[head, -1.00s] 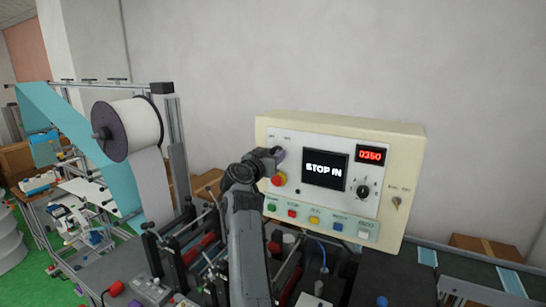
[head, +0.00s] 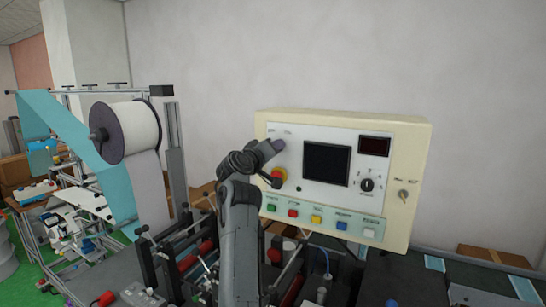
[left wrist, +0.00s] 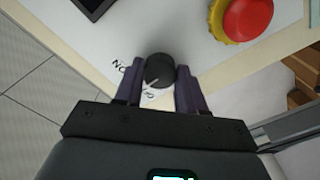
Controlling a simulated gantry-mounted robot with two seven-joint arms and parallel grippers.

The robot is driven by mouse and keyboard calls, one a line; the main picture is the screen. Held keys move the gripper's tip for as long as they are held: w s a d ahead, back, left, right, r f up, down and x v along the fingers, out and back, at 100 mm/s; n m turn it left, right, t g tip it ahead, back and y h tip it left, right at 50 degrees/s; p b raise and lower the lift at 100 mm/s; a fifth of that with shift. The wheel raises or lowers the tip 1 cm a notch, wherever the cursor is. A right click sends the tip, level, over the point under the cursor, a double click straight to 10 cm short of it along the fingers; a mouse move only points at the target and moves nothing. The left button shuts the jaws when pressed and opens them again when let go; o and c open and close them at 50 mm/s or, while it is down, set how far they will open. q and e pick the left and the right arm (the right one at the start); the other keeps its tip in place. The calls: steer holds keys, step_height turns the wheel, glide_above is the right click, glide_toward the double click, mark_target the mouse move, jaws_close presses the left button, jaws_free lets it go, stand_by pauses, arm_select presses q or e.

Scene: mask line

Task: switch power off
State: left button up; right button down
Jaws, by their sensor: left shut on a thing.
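The cream control panel (head: 415,185) stands in the middle right of the head view. Its screen (head: 327,165) and small number display (head: 374,146) are both dark. My left gripper (head: 277,147) is at the panel's upper left corner. In the left wrist view its purple fingers are on both sides of a round black power knob (left wrist: 159,69) with a pale pointer line, and they are shut on it. Part of an "ON" label shows beside the knob. In the head view the gripper hides the knob. My right gripper is not in view.
A red emergency stop button on a yellow ring (left wrist: 248,17) sits close to the knob, just below the gripper in the head view. A row of coloured buttons (head: 317,219), a black dial (head: 367,185) and a key switch (head: 403,194) are on the panel. A white roll (head: 135,130) stands left.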

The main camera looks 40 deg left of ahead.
arm_select(q)
steer(key=shift+n+b, duration=1.3)
steer(key=shift+n, duration=2.4)
steer(key=o, duration=1.1)
steer(key=shift+c, duration=0.2)
